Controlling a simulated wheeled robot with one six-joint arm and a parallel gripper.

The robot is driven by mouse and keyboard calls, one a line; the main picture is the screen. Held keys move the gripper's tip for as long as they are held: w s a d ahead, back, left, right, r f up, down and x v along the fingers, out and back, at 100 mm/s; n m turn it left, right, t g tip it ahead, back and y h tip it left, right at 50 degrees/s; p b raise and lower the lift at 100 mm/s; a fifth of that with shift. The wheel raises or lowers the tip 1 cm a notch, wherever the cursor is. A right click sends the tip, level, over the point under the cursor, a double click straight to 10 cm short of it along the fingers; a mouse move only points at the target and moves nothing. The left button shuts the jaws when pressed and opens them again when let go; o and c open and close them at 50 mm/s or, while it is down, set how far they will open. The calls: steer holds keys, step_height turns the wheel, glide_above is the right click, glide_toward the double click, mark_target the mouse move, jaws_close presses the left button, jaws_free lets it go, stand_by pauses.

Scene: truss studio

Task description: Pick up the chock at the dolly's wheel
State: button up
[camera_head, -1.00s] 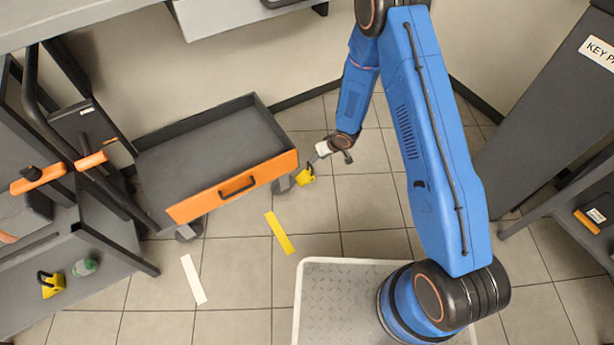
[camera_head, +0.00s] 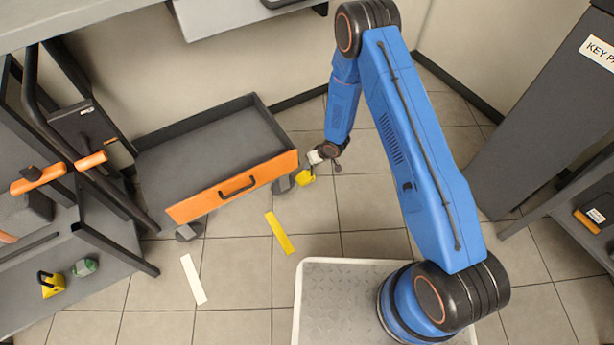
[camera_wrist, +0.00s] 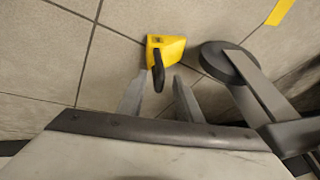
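The yellow chock (camera_head: 306,177) sits on the tiled floor against the wheel (camera_head: 283,184) at the right front corner of the dolly (camera_head: 222,200), which has a grey tray and an orange front. In the wrist view the chock (camera_wrist: 168,50) has a black handle (camera_wrist: 158,70) that points toward my gripper (camera_wrist: 158,95). The two grey fingers are apart, with the handle's end between or just beyond their tips. Nothing is clamped. The wheel (camera_wrist: 226,62) is right of the chock in that view. In the head view my gripper (camera_head: 319,163) is just above and right of the chock.
Another yellow chock (camera_head: 52,284) and a green item (camera_head: 85,267) lie on the low grey shelf at left. A yellow strip (camera_head: 280,233) and a white strip (camera_head: 193,279) mark the floor. Floor right of the chock is clear.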

jaws_close()
stand_by(1.4)
